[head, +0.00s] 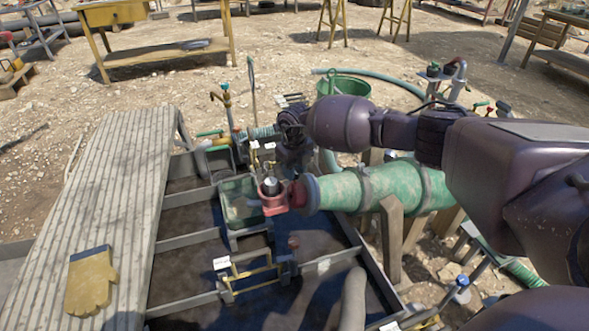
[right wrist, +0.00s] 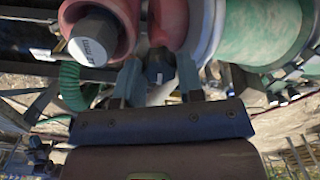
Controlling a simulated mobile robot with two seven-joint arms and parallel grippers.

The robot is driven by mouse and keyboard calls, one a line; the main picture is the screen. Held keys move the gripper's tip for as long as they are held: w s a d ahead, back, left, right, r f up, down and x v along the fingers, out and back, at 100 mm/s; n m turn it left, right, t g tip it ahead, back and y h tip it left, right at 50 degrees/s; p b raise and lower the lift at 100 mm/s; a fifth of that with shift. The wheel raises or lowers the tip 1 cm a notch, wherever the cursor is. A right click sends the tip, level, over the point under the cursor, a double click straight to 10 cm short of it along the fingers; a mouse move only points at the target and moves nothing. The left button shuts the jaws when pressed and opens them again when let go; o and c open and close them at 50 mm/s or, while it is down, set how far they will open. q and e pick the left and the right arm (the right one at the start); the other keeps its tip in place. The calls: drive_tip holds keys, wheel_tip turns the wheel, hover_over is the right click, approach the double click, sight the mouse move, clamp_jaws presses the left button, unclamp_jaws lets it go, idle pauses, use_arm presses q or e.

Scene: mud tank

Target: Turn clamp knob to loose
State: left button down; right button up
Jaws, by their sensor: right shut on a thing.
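The clamp knob (right wrist: 158,66) is a small dark faceted knob between the two fingers of my right gripper (right wrist: 158,80) in the right wrist view. The gripper is shut on it, one finger on each side. In the head view my right gripper (head: 292,165) reaches down just behind the red fitting; the knob is hidden there. The red fitting (head: 272,205) sits at the left end of the green pipe (head: 385,190). A grey hex plug (right wrist: 93,38) with printed lettering sits in a red ring in the right wrist view. My left gripper is not in view.
The mud tank has grey frame bars (head: 188,247) over dark mud. A ribbed plank walkway (head: 115,190) with a yellow glove (head: 91,281) lies at left. A green bucket (head: 343,84) stands behind my right arm. A green hose (right wrist: 72,85) runs left of the gripper.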

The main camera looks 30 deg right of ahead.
drive_tip(key=shift+n, duration=2.2)
drive_tip(key=o, duration=0.9)
